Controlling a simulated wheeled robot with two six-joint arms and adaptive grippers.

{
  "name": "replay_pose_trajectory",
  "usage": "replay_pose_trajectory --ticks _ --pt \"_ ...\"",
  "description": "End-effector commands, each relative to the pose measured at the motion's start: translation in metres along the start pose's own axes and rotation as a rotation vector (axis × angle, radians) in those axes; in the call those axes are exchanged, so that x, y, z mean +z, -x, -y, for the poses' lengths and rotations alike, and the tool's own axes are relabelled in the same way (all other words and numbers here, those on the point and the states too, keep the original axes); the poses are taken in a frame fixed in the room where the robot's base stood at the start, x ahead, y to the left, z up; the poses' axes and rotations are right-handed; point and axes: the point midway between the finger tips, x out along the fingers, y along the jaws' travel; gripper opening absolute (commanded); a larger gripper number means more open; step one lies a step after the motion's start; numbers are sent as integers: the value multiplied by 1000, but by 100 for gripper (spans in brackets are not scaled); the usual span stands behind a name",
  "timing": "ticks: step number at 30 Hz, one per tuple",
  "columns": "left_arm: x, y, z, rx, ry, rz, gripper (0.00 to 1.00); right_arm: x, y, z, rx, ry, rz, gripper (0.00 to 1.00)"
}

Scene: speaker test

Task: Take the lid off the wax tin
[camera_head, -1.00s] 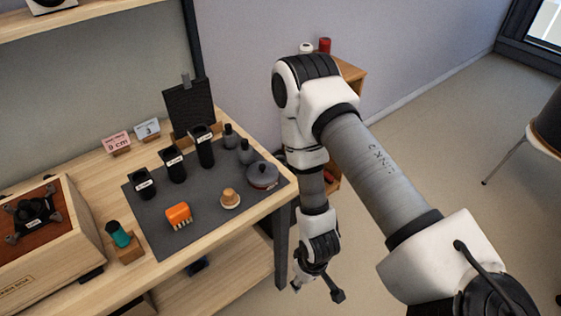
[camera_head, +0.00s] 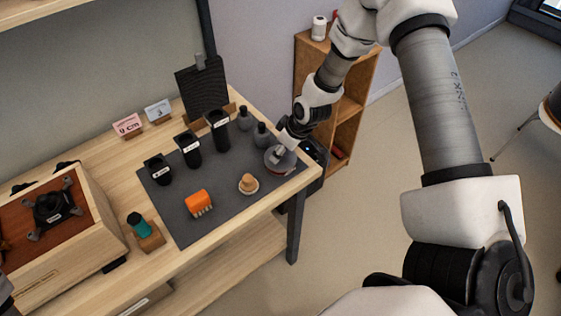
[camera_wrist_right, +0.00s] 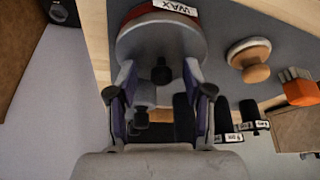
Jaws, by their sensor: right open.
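The wax tin (camera_head: 281,161) is a round grey tin with a reddish side at the right end of the dark mat. In the right wrist view the tin (camera_wrist_right: 160,38) shows its white WAX label and a dark knob (camera_wrist_right: 161,73) on its lid. My right gripper (camera_wrist_right: 160,92) is open, its two fingers on either side of the knob with gaps visible. In the head view the right gripper (camera_head: 283,150) reaches down over the tin and partly hides it; contact cannot be told. My left gripper is not in view.
Two dark grey bottles (camera_head: 262,135) stand close behind the tin. Several black labelled cups (camera_head: 190,150), a round wooden-handled item (camera_head: 248,184) and an orange brush (camera_head: 198,203) share the mat (camera_head: 222,208). The table's right edge is close to the tin.

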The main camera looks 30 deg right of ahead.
Motion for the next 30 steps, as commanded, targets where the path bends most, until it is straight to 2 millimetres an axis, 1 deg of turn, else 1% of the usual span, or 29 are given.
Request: replay_pose_trajectory --ticks 5,6,8,9,10,20,23,26,30 --pt "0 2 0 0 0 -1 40 -1 1 0 0 1 0 51" --pt "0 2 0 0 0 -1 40 -1 1 0 0 1 0 44" --pt "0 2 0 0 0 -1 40 -1 1 0 0 1 0 23" --pt "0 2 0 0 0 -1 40 -1 1 0 0 1 0 9" --pt "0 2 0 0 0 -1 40 -1 1 0 0 1 0 0" --pt "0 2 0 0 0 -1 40 -1 2 0 0 0 0 0" --pt "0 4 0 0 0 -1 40 -2 5 0 0 0 0 0" --pt "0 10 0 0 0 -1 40 -6 13 0 1 1 -1 0" --pt "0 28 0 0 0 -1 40 -15 35 0 1 0 -2 0"
